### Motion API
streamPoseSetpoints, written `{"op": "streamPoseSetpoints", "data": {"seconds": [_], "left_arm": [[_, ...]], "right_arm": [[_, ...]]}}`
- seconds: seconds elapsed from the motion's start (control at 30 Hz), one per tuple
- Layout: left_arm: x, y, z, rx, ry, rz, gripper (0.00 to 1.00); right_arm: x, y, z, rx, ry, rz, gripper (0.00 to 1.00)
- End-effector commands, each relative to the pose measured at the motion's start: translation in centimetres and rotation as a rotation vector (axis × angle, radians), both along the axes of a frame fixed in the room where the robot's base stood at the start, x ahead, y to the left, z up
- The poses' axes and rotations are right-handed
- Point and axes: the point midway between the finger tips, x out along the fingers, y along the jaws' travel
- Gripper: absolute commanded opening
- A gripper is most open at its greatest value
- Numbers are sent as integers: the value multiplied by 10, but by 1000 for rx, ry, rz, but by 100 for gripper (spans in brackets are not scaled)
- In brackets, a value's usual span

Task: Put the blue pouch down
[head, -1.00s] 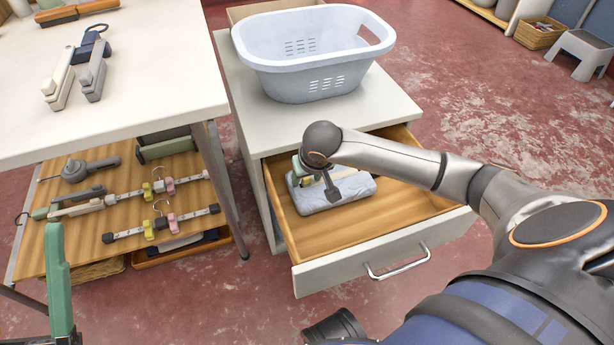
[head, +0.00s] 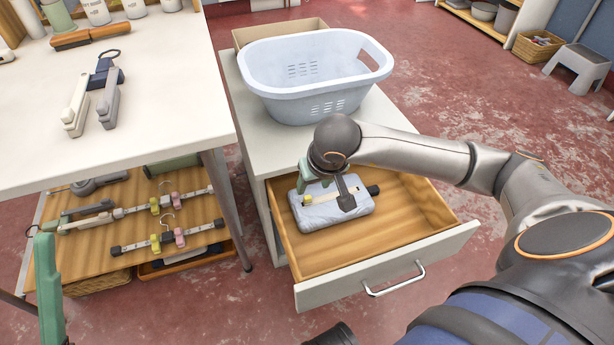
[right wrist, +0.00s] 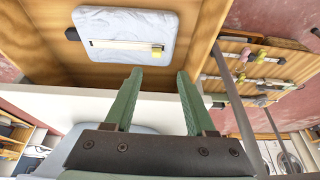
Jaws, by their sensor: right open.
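The blue pouch (head: 335,208), pale and flat, lies in the open drawer (head: 400,215), toward its left side. A pale strip with a yellow piece and a dark end lies across it. The pouch also shows in the right wrist view (right wrist: 125,35), beyond my fingertips. My right gripper (head: 313,180) is above the pouch's far left part. In the right wrist view its green fingers (right wrist: 157,72) are apart with nothing between them. Part of my left gripper (head: 47,285) shows at the left edge; its opening cannot be seen.
A pale laundry basket (head: 315,100) stands on the cabinet top (head: 245,110) behind the drawer. A white table (head: 150,130) is at the left, with a shelf of clip hangers (head: 165,240) under it. The right part of the drawer is bare.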

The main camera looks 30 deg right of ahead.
Motion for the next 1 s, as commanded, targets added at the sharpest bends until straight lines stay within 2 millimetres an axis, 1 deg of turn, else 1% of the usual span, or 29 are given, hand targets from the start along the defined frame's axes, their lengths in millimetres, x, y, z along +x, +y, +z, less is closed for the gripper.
{"op": "streamPoseSetpoints", "data": {"seconds": [0.07,0.13,0.17,0.2,0.23,0.27,0.3,0.33,0.37,0.4,0.43,0.47,0.5,0.57,0.6,0.67,0.7,0.77,0.8,0.9,1.0], "left_arm": [[0,0,1,0,-1,0,55],[0,0,0,0,-1,1,55],[0,0,0,-1,-2,1,55],[0,0,1,-1,-2,1,55],[0,0,1,-1,-2,1,55],[0,0,1,0,-3,1,55],[0,0,1,0,-4,1,55],[0,0,1,0,-4,1,55],[0,0,1,0,-4,1,55],[0,0,1,0,-4,1,55],[0,0,1,0,-4,1,55],[0,0,1,-1,-4,2,55],[0,0,1,-2,-4,2,55],[0,1,1,-3,-4,3,55],[0,1,2,-4,-4,3,55],[0,1,2,-4,-4,3,55],[0,1,2,-4,-4,3,55],[0,1,2,-4,-4,4,55],[0,1,2,-4,-4,4,55],[0,1,2,-4,-4,4,55],[0,1,2,-4,-4,4,55]], "right_arm": [[-13,23,-7,92,38,-12,56],[-34,59,-16,252,111,-50,56],[-46,79,-19,339,157,-74,56],[-65,108,-19,468,231,-118,56],[-80,130,-17,571,298,-159,56],[-96,152,-11,675,373,-205,56],[-118,180,0,810,486,-277,56],[-132,198,11,905,577,-333,56],[-146,215,24,997,674,-392,56],[-162,234,44,1107,812,-477,56],[-173,246,61,1184,921,-543,56],[-182,256,79,1253,1036,-610,56],[-192,266,104,1334,1198,-700,56],[-200,273,142,1430,1460,-840,56],[-202,273,166,1473,1645,-932,56],[-200,268,201,1505,1940,-1066,56],[-195,260,221,1499,2148,-1148,56],[-184,245,246,1446,2476,-1258,56],[-175,232,259,-1246,-2437,1188,56],[-153,200,276,-794,-2290,991,56],[-135,173,278,-464,-2164,819,56]]}}
